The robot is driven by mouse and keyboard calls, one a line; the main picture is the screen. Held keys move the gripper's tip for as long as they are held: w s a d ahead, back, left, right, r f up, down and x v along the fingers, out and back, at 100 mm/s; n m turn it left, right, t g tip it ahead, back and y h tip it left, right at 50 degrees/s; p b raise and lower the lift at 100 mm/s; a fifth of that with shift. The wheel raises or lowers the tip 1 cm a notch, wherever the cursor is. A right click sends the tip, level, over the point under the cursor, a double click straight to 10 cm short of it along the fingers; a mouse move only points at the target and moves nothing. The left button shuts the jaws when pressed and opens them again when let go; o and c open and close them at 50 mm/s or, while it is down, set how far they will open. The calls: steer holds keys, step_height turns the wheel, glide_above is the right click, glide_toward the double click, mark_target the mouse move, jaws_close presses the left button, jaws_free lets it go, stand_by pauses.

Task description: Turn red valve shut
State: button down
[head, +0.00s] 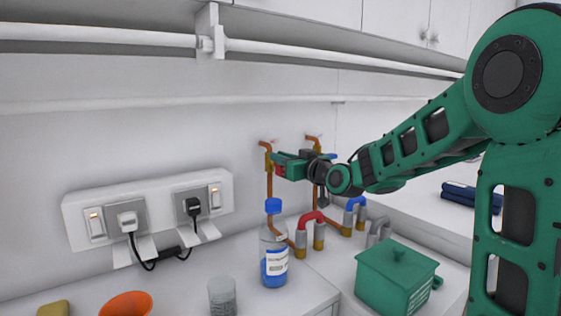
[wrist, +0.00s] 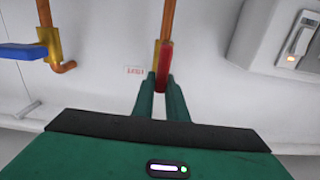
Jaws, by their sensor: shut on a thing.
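The red valve handle (wrist: 164,62) sits on a brass valve on a copper pipe, in the middle of the wrist view. My gripper (wrist: 160,82) is shut on it, with a green finger on either side. In the wrist view the handle lies in line with the pipe. In the head view my gripper (head: 285,165) reaches the valve on the left copper pipe (head: 269,186). Only a bit of red (head: 279,170) shows there; my gripper hides the rest. A blue valve handle (wrist: 22,51) on a second pipe stands to the left in the wrist view.
A bottle with a blue cap (head: 273,250) stands on the counter below my gripper. A socket panel (head: 150,208) with two plugs is on the wall to the left. A green lidded box (head: 392,278), a glass (head: 222,296) and an orange bowl (head: 126,304) stand in front.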

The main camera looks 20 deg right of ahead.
steer(key=shift+d+m, duration=0.1)
steer(key=shift+m, duration=0.2)
steer(key=shift+w+d+f+m, duration=0.15)
steer(key=shift+d+f+m, duration=0.35)
steer(key=shift+m, duration=2.35)
steer(key=shift+w+d+f+m, duration=0.15)
steer(key=shift+d+f+m, duration=0.35)
steer(key=shift+m, duration=2.4)
steer(key=shift+w+d+f+m, duration=0.15)
steer(key=shift+d+f+m, duration=0.35)
steer(key=shift+m, duration=2.35)
steer(key=shift+f, duration=0.1)
steer(key=c, duration=1.8)
jaws_free()
steer(key=shift+o, duration=0.2)
steer(key=shift+a, duration=0.15)
